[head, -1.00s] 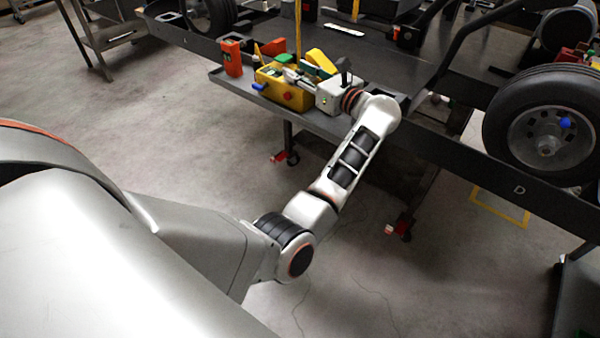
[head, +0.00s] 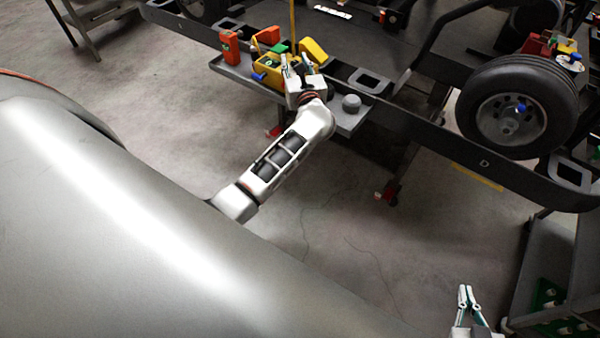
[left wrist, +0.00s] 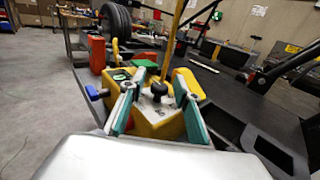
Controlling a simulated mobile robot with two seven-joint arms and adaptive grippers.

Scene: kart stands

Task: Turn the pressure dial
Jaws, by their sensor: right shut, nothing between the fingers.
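A yellow box (head: 268,75) sits on the grey tray in the head view, partly hidden by my left gripper (head: 295,66). In the left wrist view the yellow box (left wrist: 150,122) carries an upright black knob (left wrist: 158,91), which may be the pressure dial; I see no marking on it. My left gripper (left wrist: 158,112) is open, its two teal-lined fingers either side of the knob in that view. Contact cannot be made out. A blue knob (left wrist: 95,92) sticks out of the box's left side. My right gripper (head: 466,298) is shut and empty at the lower right, far from the box.
Orange-red blocks (head: 230,48) stand left of the box, and a yellow wedge (head: 313,50) stands behind it. A grey round knob (head: 351,103) sits on the tray's right part. A kart wheel (head: 517,108) is at right. A cart (head: 545,270) stands near my right gripper.

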